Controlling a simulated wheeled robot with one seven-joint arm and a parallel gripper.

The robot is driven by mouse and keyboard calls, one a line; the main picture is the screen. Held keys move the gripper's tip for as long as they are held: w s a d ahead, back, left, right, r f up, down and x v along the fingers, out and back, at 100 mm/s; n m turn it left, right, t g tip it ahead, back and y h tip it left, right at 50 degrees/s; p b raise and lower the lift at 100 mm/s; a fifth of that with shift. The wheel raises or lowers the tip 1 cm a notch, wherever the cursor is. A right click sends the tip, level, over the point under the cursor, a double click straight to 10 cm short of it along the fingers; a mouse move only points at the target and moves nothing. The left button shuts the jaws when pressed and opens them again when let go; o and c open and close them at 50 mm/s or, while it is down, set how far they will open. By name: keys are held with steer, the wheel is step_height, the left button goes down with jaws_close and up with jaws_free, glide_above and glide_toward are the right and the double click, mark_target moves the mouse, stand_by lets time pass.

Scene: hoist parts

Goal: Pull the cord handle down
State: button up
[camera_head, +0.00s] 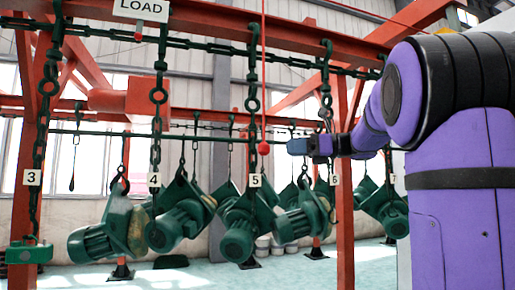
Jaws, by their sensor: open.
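A thin red cord (263,60) hangs straight down from above the top of the picture. At its lower end is a small round red handle (263,148), near the middle of the picture. My gripper (290,146) reaches in from the right at about the handle's height. Its tip is a little to the right of the handle, with a narrow gap seen between them. How far apart they are in depth I cannot tell. The gripper is open, with nothing seen in it. The fingers are small and seen from the side.
Several green hoist motors (183,213) hang on chains behind the cord, with number tags such as 5 (255,180). A red beam (200,20) with a LOAD sign (141,10) runs above. A red post (345,200) stands behind my arm. Floor space shows at the lower right.

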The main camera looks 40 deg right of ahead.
steer(key=x, duration=1)
steer(key=shift+w+r, duration=0.3)
steer(key=shift+r, duration=0.05)
